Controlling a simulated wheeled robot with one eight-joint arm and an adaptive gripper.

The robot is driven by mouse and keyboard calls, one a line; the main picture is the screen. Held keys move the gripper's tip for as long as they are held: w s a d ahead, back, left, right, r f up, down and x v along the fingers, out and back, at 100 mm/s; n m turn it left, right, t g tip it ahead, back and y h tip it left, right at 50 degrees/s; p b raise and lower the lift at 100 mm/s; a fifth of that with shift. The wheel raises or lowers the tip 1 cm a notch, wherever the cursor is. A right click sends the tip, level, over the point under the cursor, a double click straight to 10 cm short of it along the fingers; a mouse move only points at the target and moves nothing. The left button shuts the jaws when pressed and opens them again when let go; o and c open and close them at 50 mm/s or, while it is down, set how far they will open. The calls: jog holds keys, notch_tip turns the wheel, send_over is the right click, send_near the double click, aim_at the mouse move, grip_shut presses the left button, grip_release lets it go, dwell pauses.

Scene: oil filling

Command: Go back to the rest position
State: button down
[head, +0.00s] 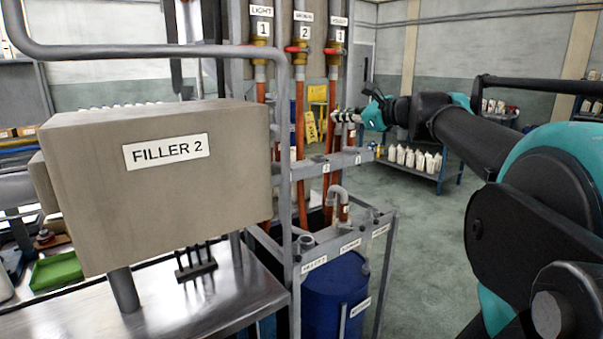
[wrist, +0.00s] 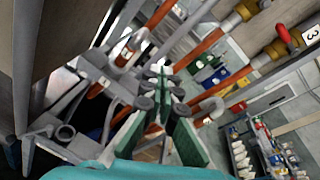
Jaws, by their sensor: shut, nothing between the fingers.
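My arm reaches in from the right of the head view, stretched out toward the pipe rack. My gripper (head: 368,112) is at its far end, close to the right side of the rack's hoses. In the wrist view my gripper (wrist: 161,75) has its green-padded fingers drawn together at the tips, with nothing held between them. Whether the fingertips touch any part of the rack cannot be told.
Orange hoses (head: 300,130) hang from numbered valves on the rack. A grey rail (head: 345,162) runs below my gripper. A blue drum (head: 335,290) stands in the lower frame. The FILLER 2 box (head: 170,215) is at left. Floor at right (head: 430,240) is clear.

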jog(key=s+f+n+g+h, duration=0.1)
jog(key=s+f+n+g, duration=0.2)
jog(key=f, duration=0.7)
jog(key=s+f+n+h, duration=0.2)
jog(key=s+f+n, duration=0.25)
jog(key=f, duration=0.55)
jog(key=s+f+n+g+h, duration=0.1)
jog(key=s+f+n+g, duration=0.1)
jog(key=f+n, duration=0.5)
jog(key=s+d+f+n+g+h, duration=0.1)
jog(key=s+d+f+n+h, duration=0.2)
jog(key=s+f, duration=0.4)
jog(key=s+d+f+n+g+h, duration=0.1)
jog(key=s+d+f+n+h, duration=0.2)
jog(key=s+f, duration=0.5)
notch_tip(320, 180, down, 6)
jog(key=shift+d+f+n+g, duration=0.15)
jog(key=shift+d+n+g, duration=0.25)
jog(key=shift+d+n, duration=0.6)
jog(key=shift+w+d, duration=0.1)
